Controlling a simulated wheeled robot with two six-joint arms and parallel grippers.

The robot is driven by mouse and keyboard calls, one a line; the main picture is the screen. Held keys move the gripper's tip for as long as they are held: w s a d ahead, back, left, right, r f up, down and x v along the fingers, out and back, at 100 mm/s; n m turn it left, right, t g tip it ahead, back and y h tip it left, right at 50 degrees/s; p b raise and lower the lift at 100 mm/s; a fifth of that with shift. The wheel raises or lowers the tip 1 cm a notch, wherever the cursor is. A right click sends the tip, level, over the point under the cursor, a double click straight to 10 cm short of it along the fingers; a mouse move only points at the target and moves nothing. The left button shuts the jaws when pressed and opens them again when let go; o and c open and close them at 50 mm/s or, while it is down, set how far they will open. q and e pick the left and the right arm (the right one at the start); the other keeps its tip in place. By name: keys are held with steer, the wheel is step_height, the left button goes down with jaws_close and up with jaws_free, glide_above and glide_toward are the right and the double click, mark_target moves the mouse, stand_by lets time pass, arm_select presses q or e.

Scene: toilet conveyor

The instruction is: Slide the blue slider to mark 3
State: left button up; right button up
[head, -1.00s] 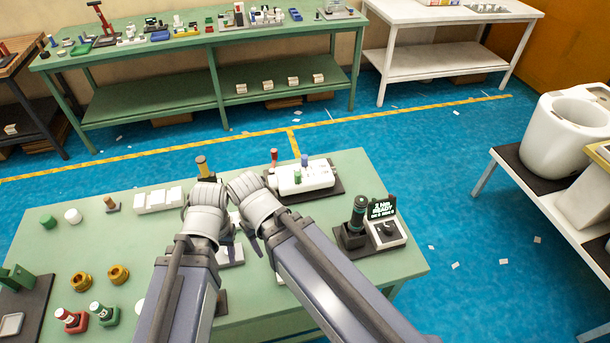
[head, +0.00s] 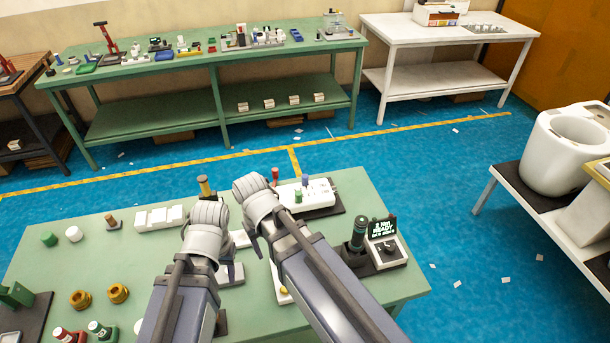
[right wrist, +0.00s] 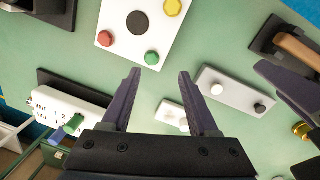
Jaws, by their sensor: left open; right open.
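The white slider box (head: 312,194) stands on a dark base at the table's back, with red, blue and green knobs. Its blue slider (head: 305,180) is upright near the green knob. In the right wrist view the box is at lower left, with the blue slider (right wrist: 74,123) beside green; its exact mark is unclear. My right gripper (right wrist: 158,78) is open and empty over the table, to one side of the box. In the head view its fingers are mostly hidden by its arm. My left gripper (head: 232,268) is open, left of the right arm and partly hidden.
A white panel (right wrist: 140,35) with coloured buttons and a white plate (right wrist: 236,91) with two knobs lie near the right gripper. A driver stand with display (head: 384,240) is right of the slider box. Brass rings (head: 118,293) and small caps are at left.

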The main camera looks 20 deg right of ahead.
steer(key=w+d+r+m+p, duration=0.1)
steer(key=w+d, duration=0.2)
steer(key=w, duration=0.4)
steer(key=w+d+r+m+p, duration=0.1)
steer(key=w+d+m, duration=0.15)
steer(key=w, duration=0.45)
step_height(320, 180, up, 2)
steer(key=m+y+p, duration=0.1)
steer(key=m+p, duration=0.1)
steer(key=m, duration=0.1)
glide_above(305, 176)
steer(key=shift+w+r, duration=0.1)
steer(key=shift+f+b, duration=0.2)
steer(key=shift+b, duration=0.2)
step_height(305, 176, down, 8)
steer(key=b, duration=0.7)
steer(key=shift+r, duration=0.25)
jaws_close()
